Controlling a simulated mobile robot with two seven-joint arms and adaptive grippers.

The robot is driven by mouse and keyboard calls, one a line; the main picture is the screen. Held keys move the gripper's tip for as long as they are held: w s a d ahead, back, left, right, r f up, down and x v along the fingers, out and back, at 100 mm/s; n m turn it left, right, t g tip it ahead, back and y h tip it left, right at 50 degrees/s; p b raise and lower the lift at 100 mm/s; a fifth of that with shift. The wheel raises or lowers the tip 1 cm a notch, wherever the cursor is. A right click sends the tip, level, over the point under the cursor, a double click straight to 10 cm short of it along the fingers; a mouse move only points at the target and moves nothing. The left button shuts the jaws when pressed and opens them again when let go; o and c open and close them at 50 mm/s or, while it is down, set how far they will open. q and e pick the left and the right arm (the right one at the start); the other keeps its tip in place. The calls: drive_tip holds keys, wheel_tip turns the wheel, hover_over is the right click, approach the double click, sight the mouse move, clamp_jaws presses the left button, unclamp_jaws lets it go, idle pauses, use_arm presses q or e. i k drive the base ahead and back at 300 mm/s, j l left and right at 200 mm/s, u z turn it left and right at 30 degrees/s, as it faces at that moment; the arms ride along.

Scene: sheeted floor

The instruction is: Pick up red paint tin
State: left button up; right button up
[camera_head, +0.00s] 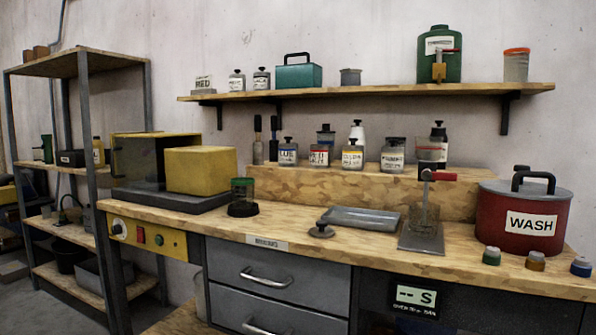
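No plain red tin is clear to me. A small jar with a red-lettered label (318,155) stands on the raised wooden step at the back of the bench, between a jar labelled BLUE (288,154) and a jar with a yellowish label (352,157). On the wall shelf, a low item at the left end (203,84) has a label that seems to read RED. A large red lidded pot labelled WASH (525,218) stands at the bench's right end. Neither of my grippers is in view.
Small green (491,256), orange (536,260) and blue (581,266) pots line the bench's front right edge. A grey tray (361,219) and a stand with a red handle (422,240) occupy the middle. A yellow box machine (200,170) stands left.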

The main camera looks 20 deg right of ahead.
sight(319, 154)
drive_tip(key=i+j+z, duration=0.1)
drive_tip(key=z, duration=0.3)
drive_tip(key=j+z, duration=0.4)
drive_tip(key=i+j+z, duration=0.15)
drive_tip(key=j, duration=0.4)
drive_tip(key=j+z, duration=0.2)
drive_tip(key=j, duration=0.3)
